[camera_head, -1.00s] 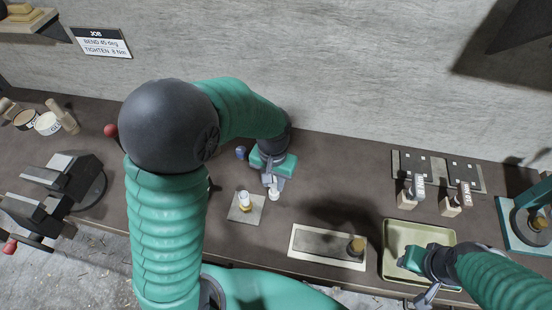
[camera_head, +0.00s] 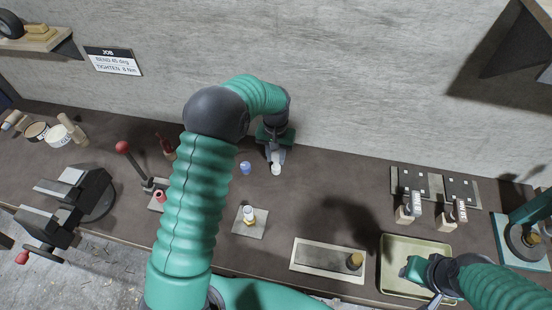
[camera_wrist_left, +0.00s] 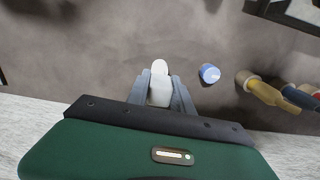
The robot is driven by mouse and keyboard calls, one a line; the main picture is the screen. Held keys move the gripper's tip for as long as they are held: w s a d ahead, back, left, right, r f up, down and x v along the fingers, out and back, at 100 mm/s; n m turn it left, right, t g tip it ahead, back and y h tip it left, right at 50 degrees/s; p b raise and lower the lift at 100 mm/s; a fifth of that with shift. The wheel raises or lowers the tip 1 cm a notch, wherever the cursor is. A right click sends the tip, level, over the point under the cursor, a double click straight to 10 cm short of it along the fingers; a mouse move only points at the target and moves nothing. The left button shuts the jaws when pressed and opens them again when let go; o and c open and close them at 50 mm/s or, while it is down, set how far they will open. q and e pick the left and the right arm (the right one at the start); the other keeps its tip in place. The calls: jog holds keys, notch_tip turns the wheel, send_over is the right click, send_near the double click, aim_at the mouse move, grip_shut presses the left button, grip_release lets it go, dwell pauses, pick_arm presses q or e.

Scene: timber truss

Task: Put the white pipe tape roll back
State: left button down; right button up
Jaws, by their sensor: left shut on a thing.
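The white pipe tape roll (camera_head: 276,170) is at the tips of my left gripper (camera_head: 275,158), near the back of the bench. In the left wrist view the white roll (camera_wrist_left: 160,84) sits between the two grey fingers, which are shut on it. I cannot tell whether it touches the bench. A blue roll (camera_head: 245,168) stands apart to its left; in the wrist view it shows to the right (camera_wrist_left: 209,73). My right gripper (camera_head: 414,268) is low over the tray; its fingers are too unclear to tell open from shut.
A brass fitting with a white top (camera_head: 249,215) stands on a square plate (camera_head: 243,230). A lever with a red knob (camera_head: 122,147) and a vise (camera_head: 72,186) are left. A tray (camera_head: 391,246) and a dark board (camera_head: 315,257) are right. The wall closes the back.

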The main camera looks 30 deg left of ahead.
aim_at(275, 162)
pick_arm(q)
notch_tip(275, 162, down, 3)
jog(key=shift+s+a+r+p, duration=0.1)
jog(key=shift+s+r+p, duration=0.1)
jog(key=shift+p, duration=0.25)
jog(key=shift+w+a+f, duration=0.1)
jog(key=shift+w+f, duration=0.05)
jog(key=shift+f, duration=0.05)
jog(key=c, duration=1.6)
grip_release()
jog(key=o, duration=0.5)
jog(key=shift+r, duration=0.1)
